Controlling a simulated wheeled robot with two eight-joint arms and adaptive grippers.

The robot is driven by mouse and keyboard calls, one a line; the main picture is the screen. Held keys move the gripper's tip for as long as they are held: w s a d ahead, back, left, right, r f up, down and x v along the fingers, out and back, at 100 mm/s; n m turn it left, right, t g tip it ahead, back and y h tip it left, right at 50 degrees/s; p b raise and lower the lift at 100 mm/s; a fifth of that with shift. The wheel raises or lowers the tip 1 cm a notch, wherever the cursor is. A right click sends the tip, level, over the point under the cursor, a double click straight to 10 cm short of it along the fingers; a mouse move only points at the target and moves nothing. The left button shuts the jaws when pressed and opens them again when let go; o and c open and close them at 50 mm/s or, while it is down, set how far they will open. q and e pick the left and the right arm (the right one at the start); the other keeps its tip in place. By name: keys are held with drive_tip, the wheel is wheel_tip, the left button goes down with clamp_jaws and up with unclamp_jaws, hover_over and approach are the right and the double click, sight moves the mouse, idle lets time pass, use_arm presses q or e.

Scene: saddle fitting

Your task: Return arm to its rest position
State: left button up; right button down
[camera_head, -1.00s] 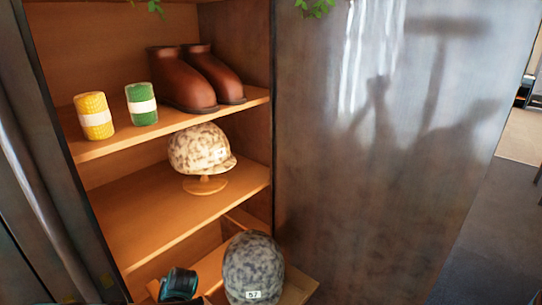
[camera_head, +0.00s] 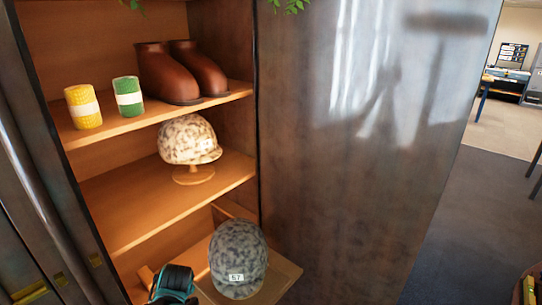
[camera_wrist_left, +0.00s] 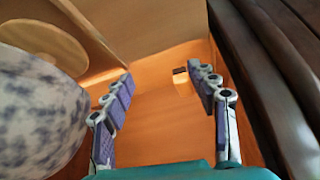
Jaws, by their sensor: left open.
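My left gripper (camera_wrist_left: 162,76) is open and empty in the left wrist view, its two padded fingers spread apart over a wooden surface. In the head view its dark and teal body (camera_head: 173,282) shows at the bottom edge, left of a grey speckled cap (camera_head: 238,260) with a number tag. That cap sits on the lowest wooden board and also shows at the left of the wrist view (camera_wrist_left: 38,115), beside the fingers and apart from them. My right gripper is not in view.
A cream speckled cap (camera_head: 189,140) rests on a wooden stand on the middle shelf (camera_head: 125,205). Brown boots (camera_head: 175,75), a yellow roll (camera_head: 83,107) and a green roll (camera_head: 128,97) stand on the upper shelf. A dark metal door (camera_head: 350,170) stands at the right. Open floor (camera_head: 450,230) lies beyond it.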

use_arm(q)
drive_tip(key=s+d+r+m+t+h, duration=0.1)
drive_tip(key=s+d+r+m, duration=0.3)
drive_tip(key=s, duration=0.3)
drive_tip(key=s+d+r+m+t+h, duration=0.1)
drive_tip(key=s+d+r+m+h, duration=0.1)
drive_tip(key=s+d, duration=0.3)
drive_tip(key=shift+s+d+r+m+t+h, duration=0.3)
drive_tip(key=shift+s+d+r+m, duration=0.1)
drive_tip(key=shift+s+r+m, duration=0.6)
drive_tip(key=shift+o, duration=0.6)
drive_tip(key=shift+f, duration=0.15)
